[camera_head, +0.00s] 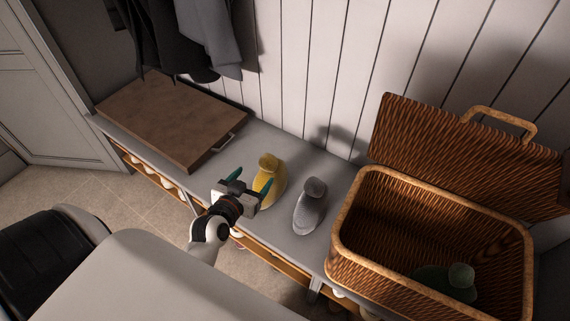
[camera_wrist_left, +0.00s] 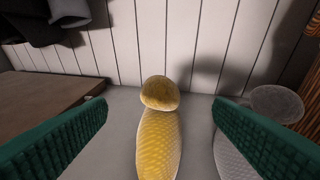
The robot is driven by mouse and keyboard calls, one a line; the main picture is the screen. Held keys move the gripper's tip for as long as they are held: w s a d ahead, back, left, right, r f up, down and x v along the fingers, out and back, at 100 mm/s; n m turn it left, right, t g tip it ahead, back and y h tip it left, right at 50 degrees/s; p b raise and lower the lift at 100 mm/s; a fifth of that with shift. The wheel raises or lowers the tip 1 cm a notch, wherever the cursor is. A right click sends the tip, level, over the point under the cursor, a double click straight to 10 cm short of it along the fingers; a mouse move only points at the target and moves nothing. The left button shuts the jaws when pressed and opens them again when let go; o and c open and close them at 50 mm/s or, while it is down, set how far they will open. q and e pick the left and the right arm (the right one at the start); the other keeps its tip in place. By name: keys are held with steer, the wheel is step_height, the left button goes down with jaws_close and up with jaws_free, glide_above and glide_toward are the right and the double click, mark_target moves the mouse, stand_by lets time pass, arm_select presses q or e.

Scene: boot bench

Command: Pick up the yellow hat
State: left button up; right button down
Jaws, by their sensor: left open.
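The yellow hat (camera_head: 268,178) lies on the grey bench, between the wooden board and a grey hat. In the left wrist view the yellow hat (camera_wrist_left: 158,135) is centred between two green fingers, its rounded pom-pom end pointing away toward the wall. My left gripper (camera_head: 249,186) is open just in front of the yellow hat, and no finger visibly touches it. In the left wrist view the left gripper (camera_wrist_left: 158,112) has its fingers wide apart, one on each side of the hat. My right gripper is not in view.
A grey hat (camera_head: 310,203) lies close on the right; it also shows beyond the right finger in the wrist view (camera_wrist_left: 277,103). An open wicker basket (camera_head: 345,240) with a dark green item (camera_head: 447,279) stands further right. A brown board (camera_head: 172,113) lies left. Coats (camera_head: 205,38) hang above.

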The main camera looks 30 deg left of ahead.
mark_target(264, 166)
arm_select(q)
steer(key=x, duration=0.5)
steer(key=shift+w+f+b, duration=0.1)
steer(key=shift+w+b, duration=0.15)
steer(key=shift+b, duration=0.1)
steer(key=b+x, duration=0.1)
steer(key=x, duration=0.3)
steer(key=shift+w+f, duration=0.2)
steer(key=shift+f, duration=0.05)
steer(key=shift+w, duration=0.2)
arm_select(e)
steer(key=w+r, duration=0.4)
steer(key=r, duration=0.1)
steer(key=shift+a+r, duration=0.15)
steer(key=shift+a, duration=0.2)
arm_select(q)
steer(key=shift+c, duration=0.6)
steer(key=c, duration=1.2)
